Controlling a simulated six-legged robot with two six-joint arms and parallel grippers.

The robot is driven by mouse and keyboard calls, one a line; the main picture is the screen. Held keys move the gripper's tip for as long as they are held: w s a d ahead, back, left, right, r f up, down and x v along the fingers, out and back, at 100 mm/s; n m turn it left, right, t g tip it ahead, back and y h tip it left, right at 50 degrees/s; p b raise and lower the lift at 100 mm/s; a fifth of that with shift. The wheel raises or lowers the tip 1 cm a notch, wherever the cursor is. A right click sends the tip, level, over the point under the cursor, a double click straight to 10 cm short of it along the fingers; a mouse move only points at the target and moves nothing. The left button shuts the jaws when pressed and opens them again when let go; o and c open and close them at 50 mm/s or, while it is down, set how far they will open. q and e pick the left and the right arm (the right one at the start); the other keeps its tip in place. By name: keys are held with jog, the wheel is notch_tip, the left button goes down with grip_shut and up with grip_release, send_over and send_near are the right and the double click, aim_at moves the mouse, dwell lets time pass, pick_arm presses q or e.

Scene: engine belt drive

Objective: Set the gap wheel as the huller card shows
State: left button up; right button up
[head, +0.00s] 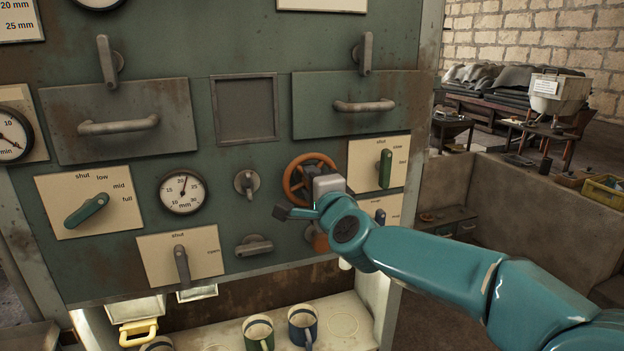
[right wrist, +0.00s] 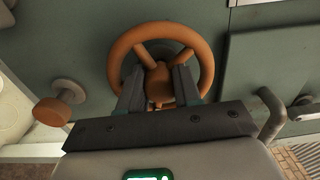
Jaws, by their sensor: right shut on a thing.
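The orange gap wheel (head: 288,178) is on the right part of the green machine panel, and its upper rim shows clearly in the right wrist view (right wrist: 205,62). My right gripper (right wrist: 160,86) is shut on the wheel, with its two fingers on either side of the hub. The gripper body hides the wheel's lower right in the head view. A round mm gauge (head: 182,191) left of the wheel has its needle near the top, close to 20. A card (head: 20,20) reading 20 mm and 25 mm is cut off at top left; its title is unseen. My left gripper is not in view.
A green lever (head: 385,168) on a plate sits right of the wheel. A small orange knob (right wrist: 60,105) is beside the wheel. Other levers (head: 86,210) (head: 181,265) and drawer handles (head: 118,126) stick out. Mugs (head: 258,333) stand on the shelf below.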

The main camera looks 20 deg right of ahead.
jog(key=n+p, duration=0.1)
jog(key=n, duration=0.4)
jog(key=shift+r+n+p, duration=0.1)
jog(key=shift+n+p, duration=0.2)
jog(key=shift+p, duration=0.05)
jog(key=n+p, duration=0.1)
jog(key=n, duration=0.4)
jog(key=shift+n+p, duration=0.4)
jog(key=shift+f, duration=0.2)
jog(key=o, duration=0.8)
jog(key=shift+s, duration=0.1)
jog(key=shift+s+d, duration=0.1)
jog(key=shift+s, duration=0.25)
jog(key=s+b, duration=0.2)
jog(key=s, duration=1.3)
jog(key=shift+s+d, duration=0.2)
